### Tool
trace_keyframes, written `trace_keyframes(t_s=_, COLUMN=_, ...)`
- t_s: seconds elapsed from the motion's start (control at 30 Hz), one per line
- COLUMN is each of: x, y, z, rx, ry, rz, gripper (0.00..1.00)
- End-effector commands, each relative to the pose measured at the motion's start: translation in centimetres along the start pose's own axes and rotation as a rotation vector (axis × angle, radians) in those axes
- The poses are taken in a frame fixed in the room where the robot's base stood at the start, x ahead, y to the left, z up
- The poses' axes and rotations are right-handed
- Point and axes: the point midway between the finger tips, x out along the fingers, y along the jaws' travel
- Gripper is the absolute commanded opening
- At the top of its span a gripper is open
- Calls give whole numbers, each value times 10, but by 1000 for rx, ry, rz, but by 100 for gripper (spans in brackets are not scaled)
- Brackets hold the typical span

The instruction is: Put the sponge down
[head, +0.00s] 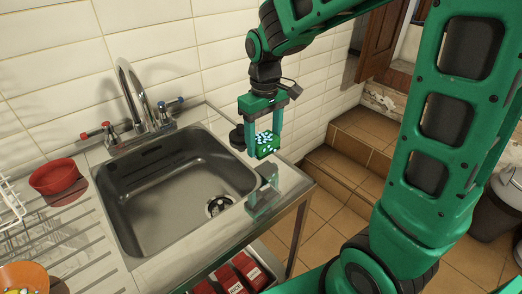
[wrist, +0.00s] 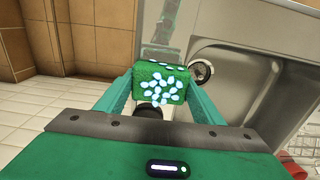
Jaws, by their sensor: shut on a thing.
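The sponge (head: 267,144) is a green block with pale spots. My gripper (head: 266,138) is shut on it and holds it above the right end of the sink counter, apart from the surface. In the wrist view the sponge (wrist: 158,84) sits between my two green fingers, its spotted face toward the camera. The counter strip (head: 288,178) right of the basin lies below it. Part of the counter beneath the sponge is hidden in the wrist view.
A clear green-tinted holder (head: 263,197) stands on the counter in front of the sponge. A dark round object (head: 237,138) stands behind it, left. Tiled steps (head: 350,140) are at right.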

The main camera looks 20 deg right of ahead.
Motion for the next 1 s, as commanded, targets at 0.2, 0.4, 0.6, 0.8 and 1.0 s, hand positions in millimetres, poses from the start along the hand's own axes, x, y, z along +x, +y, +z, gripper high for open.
trace_keyframes(t_s=0.2, x=29, y=0, z=1, rx=0, ry=-5, rz=-1, gripper=37)
trace_keyframes(t_s=0.4, x=38, y=0, z=0, rx=0, ry=-2, rz=0, gripper=37)
trace_keyframes(t_s=0.6, x=39, y=0, z=0, rx=0, ry=-2, rz=0, gripper=37)
trace_keyframes(t_s=0.8, x=40, y=-1, z=0, rx=-1, ry=-2, rz=0, gripper=80)
trace_keyframes(t_s=1.0, x=40, y=-1, z=0, rx=-1, ry=-2, rz=0, gripper=80)
